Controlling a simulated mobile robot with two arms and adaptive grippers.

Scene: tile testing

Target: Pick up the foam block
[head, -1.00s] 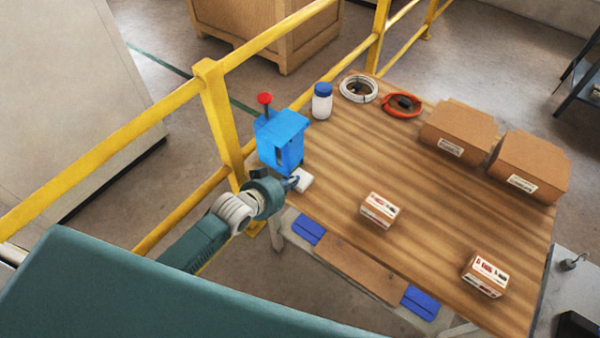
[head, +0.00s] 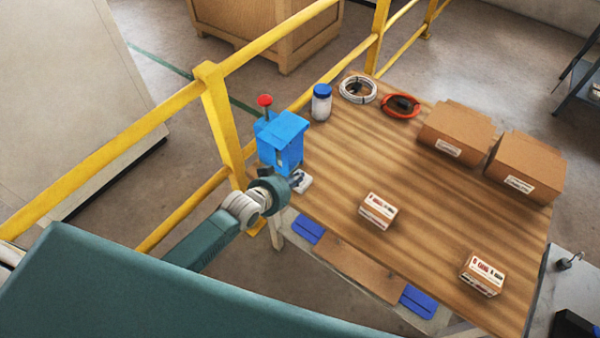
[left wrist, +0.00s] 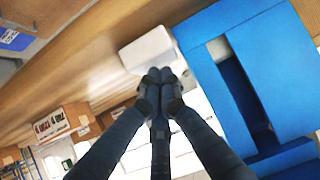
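The white foam block (head: 306,185) lies at the left edge of the wooden table (head: 345,255), beside the blue box-shaped stand. In the left wrist view the foam block (left wrist: 146,48) shows just beyond my fingertips, with its lower edge partly hidden by them. My left gripper (head: 298,178) is right at the block. In the left wrist view the dark fingertips of the left gripper (left wrist: 160,78) are drawn together, with nothing visible between them. Whether they touch the block is unclear. My right gripper is in neither view.
The blue stand (head: 282,138) with a red knob (head: 264,100) stands close beside my left gripper. A yellow railing (head: 222,120) runs behind. A blue-lidded jar (head: 321,103), cable coils and several cardboard boxes stand farther off. The table's middle is mostly clear.

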